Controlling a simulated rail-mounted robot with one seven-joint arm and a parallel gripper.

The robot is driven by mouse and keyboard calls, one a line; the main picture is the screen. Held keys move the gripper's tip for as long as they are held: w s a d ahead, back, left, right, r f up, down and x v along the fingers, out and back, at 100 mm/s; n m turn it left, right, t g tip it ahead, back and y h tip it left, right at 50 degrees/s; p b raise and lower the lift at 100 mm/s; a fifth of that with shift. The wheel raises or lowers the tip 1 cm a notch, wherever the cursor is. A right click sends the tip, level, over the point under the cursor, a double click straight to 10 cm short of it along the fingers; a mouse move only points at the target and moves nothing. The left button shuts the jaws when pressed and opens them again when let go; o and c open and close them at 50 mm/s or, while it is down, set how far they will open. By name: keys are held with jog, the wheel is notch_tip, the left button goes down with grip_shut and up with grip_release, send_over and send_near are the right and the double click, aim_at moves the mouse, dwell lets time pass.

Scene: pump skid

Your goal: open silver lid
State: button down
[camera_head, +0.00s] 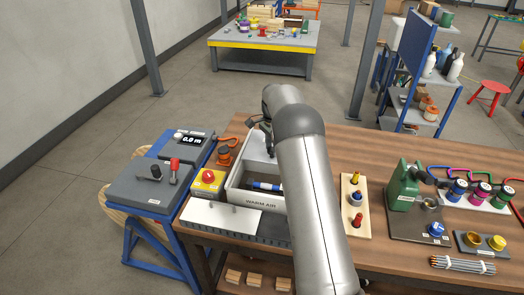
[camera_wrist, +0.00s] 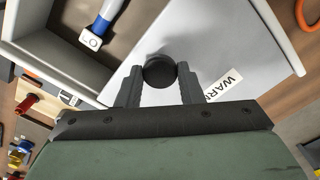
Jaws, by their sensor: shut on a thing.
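The silver lid (camera_wrist: 215,50) is a flat light-grey panel with a round black knob (camera_wrist: 159,71). In the wrist view my gripper (camera_wrist: 159,78) has its two fingers shut on the knob, one on each side. The pale grey box (camera_head: 236,190) marked WARM AIR is partly uncovered, with a blue cylinder (camera_head: 266,186) inside. The cylinder also shows in the wrist view (camera_wrist: 103,24) with a white end. In the head view a light panel (camera_head: 255,146) shows at the back of the box; my arm hides the knob and fingertips.
A yellow box with a red button (camera_head: 208,181) and a grey control panel (camera_head: 157,186) stand left of the box. A wooden block with coloured pegs (camera_head: 355,205) stands to the right. A green machine (camera_head: 405,187) is farther right. A white plate (camera_head: 220,217) lies in front.

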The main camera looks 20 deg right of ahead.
jog(key=shift+w+d+r, duration=0.1)
jog(key=shift+w+d, duration=0.05)
jog(key=shift+w, duration=0.3)
jog(key=c, duration=1)
grip_release()
jog(key=shift+o, duration=0.2)
notch_tip(320, 180, up, 17)
jog(key=shift+r+b, duration=0.2)
jog(key=shift+b, duration=0.1)
